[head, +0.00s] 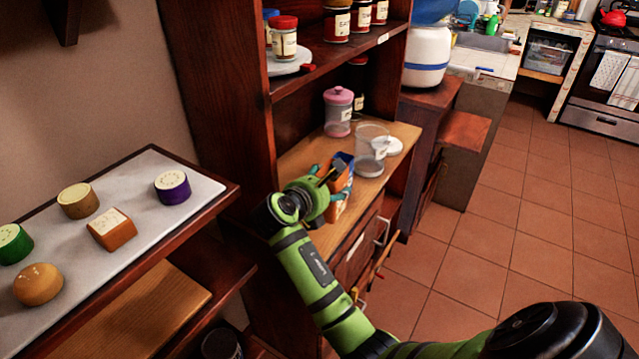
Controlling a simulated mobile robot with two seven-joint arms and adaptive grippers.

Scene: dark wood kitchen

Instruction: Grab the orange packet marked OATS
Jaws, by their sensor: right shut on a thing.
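An orange and blue packet (341,176) stands on the light wood counter of the dark cabinet, partly hidden by my right gripper; I cannot read its label. My green right arm reaches in from the bottom right. My right gripper (326,178) is at the packet's left side and shut on it. Whether the packet is lifted off the counter cannot be told. My left gripper is not in view.
A clear container (372,150) and a pink-lidded jar (338,112) stand just behind the packet. Spice jars (283,38) line the shelf above. At left, a white-topped shelf (130,225) holds several colored pieces. Tiled floor (520,230) is open at right.

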